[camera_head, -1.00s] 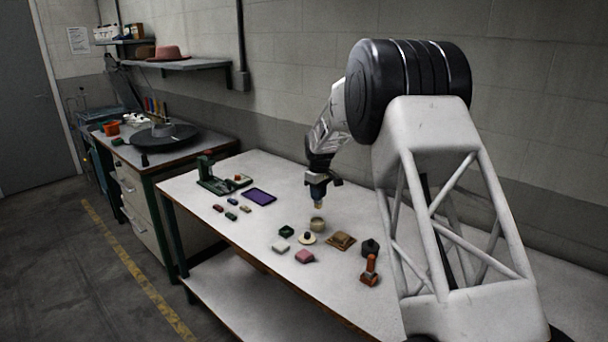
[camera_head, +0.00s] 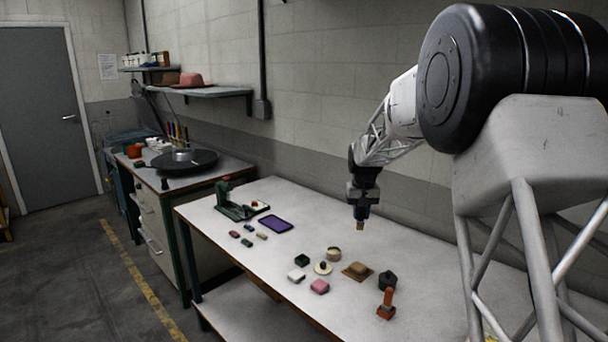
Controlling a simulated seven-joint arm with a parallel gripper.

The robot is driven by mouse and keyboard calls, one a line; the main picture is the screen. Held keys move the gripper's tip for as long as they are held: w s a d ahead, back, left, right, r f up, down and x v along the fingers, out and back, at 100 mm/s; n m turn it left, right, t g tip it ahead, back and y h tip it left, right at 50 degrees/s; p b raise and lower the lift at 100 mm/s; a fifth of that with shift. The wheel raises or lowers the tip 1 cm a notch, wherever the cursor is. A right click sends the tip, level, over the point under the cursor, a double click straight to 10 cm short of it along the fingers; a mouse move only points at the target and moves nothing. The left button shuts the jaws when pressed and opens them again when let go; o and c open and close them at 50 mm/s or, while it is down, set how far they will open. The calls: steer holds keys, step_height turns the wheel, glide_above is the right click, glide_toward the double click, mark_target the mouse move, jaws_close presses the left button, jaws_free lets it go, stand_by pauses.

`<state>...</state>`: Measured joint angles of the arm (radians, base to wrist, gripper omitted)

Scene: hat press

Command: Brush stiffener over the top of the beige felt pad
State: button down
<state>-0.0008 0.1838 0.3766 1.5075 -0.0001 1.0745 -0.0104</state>
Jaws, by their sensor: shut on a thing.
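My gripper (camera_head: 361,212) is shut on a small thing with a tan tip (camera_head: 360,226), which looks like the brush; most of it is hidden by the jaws. It hangs tip down above the table, clear of everything. A pale, whitish pad (camera_head: 297,275) lies at the left of the group of small items. A tan-brown block (camera_head: 357,269) lies on a flat brown sheet, roughly under my gripper in the picture. I cannot tell which of these is the beige felt pad. An open round tan cup (camera_head: 333,254) stands left of my gripper.
Nearby are a pink pad (camera_head: 320,286), a green box (camera_head: 302,260), a cream disc with a dark knob (camera_head: 323,268), a dark pot (camera_head: 388,280) and an orange-handled tool (camera_head: 386,306). A green press (camera_head: 238,205) and a purple mat (camera_head: 276,223) are farther left.

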steer(key=shift+s, duration=0.1)
stand_by(0.3)
steer(key=w+d+f, duration=0.1)
steer(key=w+f, duration=0.2)
steer(key=f, duration=0.4)
steer(key=shift+f, duration=0.25)
steer(key=shift+d, duration=0.1)
